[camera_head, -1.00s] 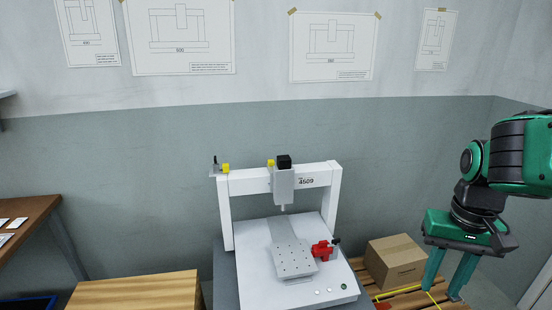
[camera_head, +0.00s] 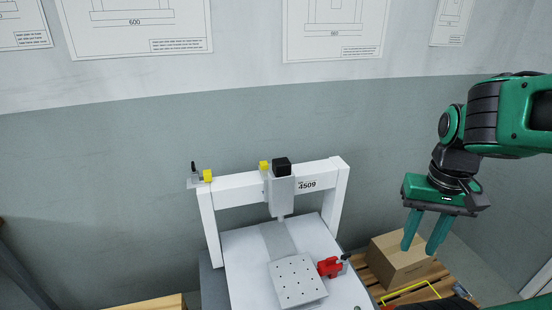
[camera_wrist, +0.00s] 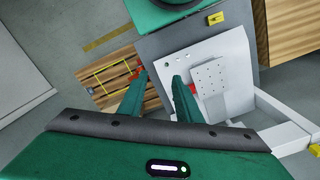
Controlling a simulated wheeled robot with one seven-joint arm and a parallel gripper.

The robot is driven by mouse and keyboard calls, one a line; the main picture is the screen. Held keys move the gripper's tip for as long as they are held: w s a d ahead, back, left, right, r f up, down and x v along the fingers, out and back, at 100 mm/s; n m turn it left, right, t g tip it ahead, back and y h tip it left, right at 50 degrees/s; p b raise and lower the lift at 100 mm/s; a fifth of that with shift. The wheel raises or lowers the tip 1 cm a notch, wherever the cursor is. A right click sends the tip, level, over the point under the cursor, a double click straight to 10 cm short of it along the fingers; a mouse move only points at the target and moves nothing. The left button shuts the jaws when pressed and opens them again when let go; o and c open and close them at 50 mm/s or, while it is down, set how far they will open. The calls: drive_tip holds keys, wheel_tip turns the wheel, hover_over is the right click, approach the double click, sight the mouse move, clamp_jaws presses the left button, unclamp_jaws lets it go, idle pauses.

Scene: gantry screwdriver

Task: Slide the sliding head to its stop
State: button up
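The sliding head (camera_head: 281,198) is a grey block with a black cap on the white gantry beam (camera_head: 238,186). It sits right of the beam's middle, near the "4509" marking. A small yellow block (camera_head: 264,166) is at its upper left. Another yellow block (camera_head: 207,176), beside a grey bracket with a dark pin, is at the beam's left end. My gripper (camera_head: 418,249) is open and empty, pointing down to the right of the gantry, clear of the head. Its two spread fingers also show in the wrist view (camera_wrist: 159,78).
A perforated plate (camera_head: 298,281) and a red clamp (camera_head: 329,267) are on the machine's white base (camera_head: 240,255). A cardboard box (camera_head: 398,258) stands on a wooden pallet (camera_wrist: 112,80) at the right. Space between gripper and gantry looks open.

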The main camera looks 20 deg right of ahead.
drive_tip(key=shift+w+d, duration=0.1)
drive_tip(key=shift+w, duration=0.1)
drive_tip(key=shift+o, duration=0.4)
drive_tip(key=o, duration=0.5)
drive_tip(key=shift+s+r, duration=0.2)
drive_tip(key=shift+s, duration=0.1)
drive_tip(key=shift+o, duration=0.7)
drive_tip(key=w+r+n, duration=0.1)
drive_tip(key=w+r, duration=0.3)
drive_tip(key=w, duration=0.4)
drive_tip(key=shift+w, duration=0.25)
wheel_tip(320, 180, up, 3)
drive_tip(key=n, duration=0.5)
hover_over(281, 161)
drive_tip(key=shift+f, duration=0.15)
wheel_tip(281, 161, down, 10)
drive_tip(key=shift+s+r, duration=0.1)
